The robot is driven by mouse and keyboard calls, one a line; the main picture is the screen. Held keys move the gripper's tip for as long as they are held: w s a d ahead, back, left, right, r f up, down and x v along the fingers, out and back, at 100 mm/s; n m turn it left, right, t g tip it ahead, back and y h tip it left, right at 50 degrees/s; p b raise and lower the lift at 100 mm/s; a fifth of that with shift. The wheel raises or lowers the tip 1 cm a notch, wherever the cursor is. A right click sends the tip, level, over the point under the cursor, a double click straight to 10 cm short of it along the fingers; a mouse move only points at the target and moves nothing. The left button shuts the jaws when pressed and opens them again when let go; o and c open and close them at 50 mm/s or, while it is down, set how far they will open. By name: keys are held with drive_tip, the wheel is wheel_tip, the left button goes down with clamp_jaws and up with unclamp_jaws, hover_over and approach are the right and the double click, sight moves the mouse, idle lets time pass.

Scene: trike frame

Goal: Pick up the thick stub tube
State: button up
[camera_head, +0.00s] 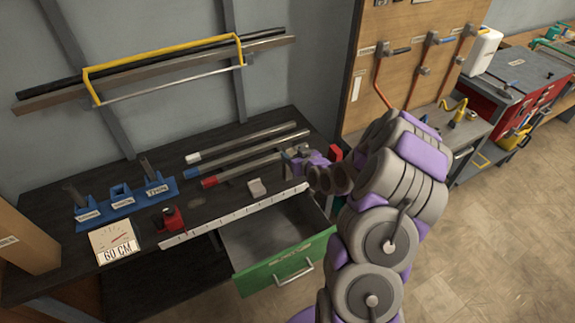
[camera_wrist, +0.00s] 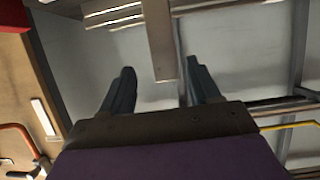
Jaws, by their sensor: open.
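My gripper (camera_head: 296,153) is at the right end of the bench, beyond the near ends of the long tubes. In the wrist view its two dark fingers (camera_wrist: 158,92) are apart. A grey-brown bar-like piece (camera_wrist: 162,40) reaches in from the top edge, its end between the fingertips and close to the right one. I cannot tell whether they touch, or whether it is the thick stub tube. Short dark stubs stand in the blue rack (camera_head: 122,205), one at the left (camera_head: 74,194) and one at the right (camera_head: 147,170).
Long tubes with white (camera_head: 192,158), blue (camera_head: 193,175) and red (camera_head: 209,182) ends lie on the dark bench (camera_head: 60,257). A green drawer (camera_head: 287,265) stands open in front. A 60 CM sign (camera_head: 114,243) and a red tool (camera_head: 171,219) sit at the left.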

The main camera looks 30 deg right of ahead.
drive_tip(key=shift+w+f, duration=0.2)
drive_tip(key=shift+w, duration=0.3)
drive_tip(key=shift+a+b+x, duration=0.2)
drive_tip(key=shift+b+x, duration=0.2)
drive_tip(key=shift+x, duration=0.9)
drive_tip(key=shift+a+b+x, duration=0.15)
drive_tip(key=shift+b+x, duration=0.2)
drive_tip(key=shift+x, duration=1)
drive_tip(key=shift+c, duration=0.3)
clamp_jaws()
